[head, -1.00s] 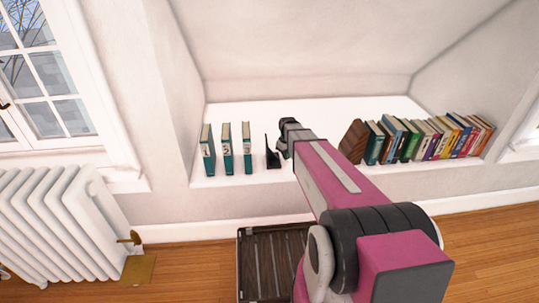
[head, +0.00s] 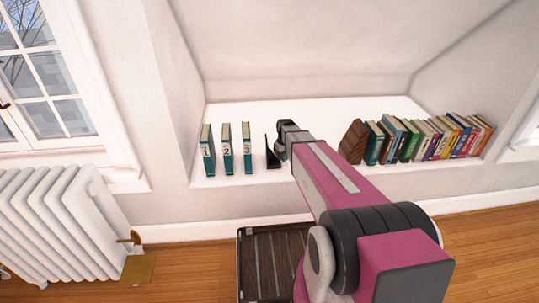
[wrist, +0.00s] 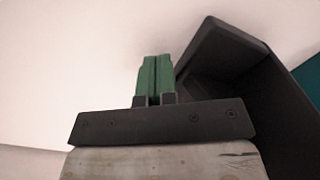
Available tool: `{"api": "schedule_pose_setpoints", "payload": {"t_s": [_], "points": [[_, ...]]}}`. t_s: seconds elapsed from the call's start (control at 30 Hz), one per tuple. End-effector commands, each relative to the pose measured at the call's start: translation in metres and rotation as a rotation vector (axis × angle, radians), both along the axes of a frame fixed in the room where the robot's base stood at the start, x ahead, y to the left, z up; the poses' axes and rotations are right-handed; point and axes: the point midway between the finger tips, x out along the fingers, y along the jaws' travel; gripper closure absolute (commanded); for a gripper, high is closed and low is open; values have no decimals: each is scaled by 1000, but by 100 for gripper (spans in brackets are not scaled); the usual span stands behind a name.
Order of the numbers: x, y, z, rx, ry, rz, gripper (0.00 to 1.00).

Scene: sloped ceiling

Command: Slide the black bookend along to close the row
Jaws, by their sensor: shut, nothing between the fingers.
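The black bookend (head: 272,155) stands upright on the white ledge, with a gap between it and the teal book numbered 3 (head: 246,150). Teal books 1 (head: 207,152) and 2 (head: 227,150) stand further left, with gaps between them. My gripper (head: 283,153) is just right of the bookend; its fingertips are hard to make out in the head view. In the wrist view its green-tipped fingers (wrist: 154,78) are pressed together and empty. The bookend (wrist: 262,110) fills the right of that view, close beside the fingers. I cannot tell whether they touch.
A brown wooden bookend (head: 352,142) and a row of mixed books (head: 425,142) stand on the right of the ledge. The sloped ceiling (head: 300,45) comes down behind the ledge. A dark slatted crate (head: 270,262) is on the floor below. A radiator (head: 60,220) is at left.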

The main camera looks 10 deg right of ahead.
Motion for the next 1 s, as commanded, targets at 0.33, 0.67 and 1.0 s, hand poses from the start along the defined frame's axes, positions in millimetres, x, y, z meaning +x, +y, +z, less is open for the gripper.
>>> {"api": "schedule_pose_setpoints", "payload": {"t_s": [0.33, 0.67, 1.0], "points": [[0, 11, 0, 1, 1, -1, 100], [0, 21, 0, 1, 1, 1, 100], [0, 31, 0, 1, 1, -1, 100]]}}
